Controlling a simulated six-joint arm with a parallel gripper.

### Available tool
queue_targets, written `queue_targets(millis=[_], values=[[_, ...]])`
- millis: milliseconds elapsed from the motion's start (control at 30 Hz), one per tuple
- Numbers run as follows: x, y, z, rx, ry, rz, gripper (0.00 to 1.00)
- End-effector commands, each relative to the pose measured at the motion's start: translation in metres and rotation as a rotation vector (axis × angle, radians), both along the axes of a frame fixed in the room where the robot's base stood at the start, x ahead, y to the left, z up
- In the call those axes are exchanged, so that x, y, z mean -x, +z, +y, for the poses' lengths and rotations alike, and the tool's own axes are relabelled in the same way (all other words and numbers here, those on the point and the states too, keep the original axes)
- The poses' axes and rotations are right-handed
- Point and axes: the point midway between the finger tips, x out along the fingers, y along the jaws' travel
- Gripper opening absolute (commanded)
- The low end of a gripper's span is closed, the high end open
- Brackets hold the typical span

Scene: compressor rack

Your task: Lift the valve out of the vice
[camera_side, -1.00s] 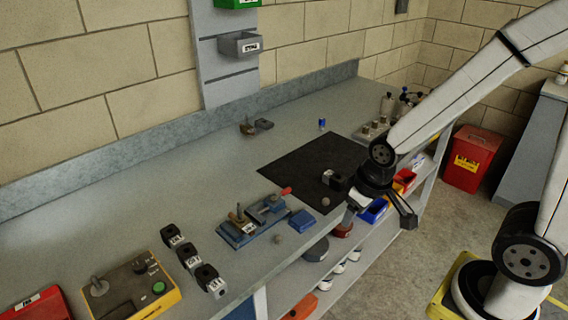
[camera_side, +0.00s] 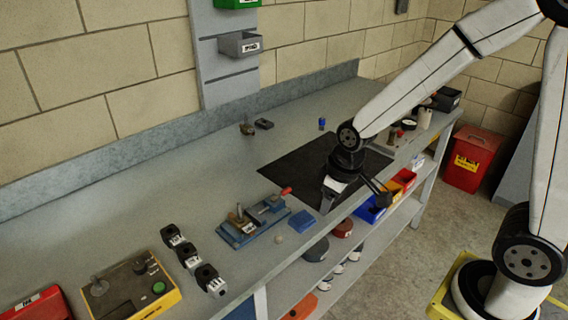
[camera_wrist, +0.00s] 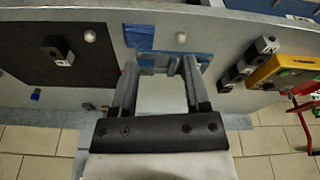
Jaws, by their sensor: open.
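The blue vice (camera_side: 256,225) stands near the front edge of the bench in the side view, with a red-ended handle at its right. The brass-coloured valve (camera_side: 239,211) stands upright at the vice's left part. My gripper (camera_side: 352,192) is over the front of the black mat, right of the vice and apart from it. In the wrist view my gripper (camera_wrist: 160,64) is open, with nothing between its fingers. Part of the blue vice (camera_wrist: 206,57) shows beyond the fingertips there. The valve cannot be made out in that view.
A blue block (camera_side: 303,221) lies right of the vice, near a small pale ball (camera_side: 279,239). Several black labelled blocks (camera_side: 188,254) and a yellow control box (camera_side: 130,290) stand to the left.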

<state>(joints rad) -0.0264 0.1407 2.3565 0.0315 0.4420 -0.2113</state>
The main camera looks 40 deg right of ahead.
Motion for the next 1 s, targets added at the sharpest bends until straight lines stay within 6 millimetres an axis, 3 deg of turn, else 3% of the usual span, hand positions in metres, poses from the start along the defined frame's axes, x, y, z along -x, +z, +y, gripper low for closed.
queue_targets(millis=[200, 600, 800, 1000], values=[[-0.056, -0.001, 0.017, 0.017, 0.221, 0.026, 0.60], [-0.145, -0.013, 0.056, 0.026, 0.645, 0.056, 0.60], [-0.178, -0.023, 0.076, 0.020, 0.839, 0.060, 0.60], [-0.194, -0.029, 0.088, 0.016, 0.949, 0.057, 0.60]])
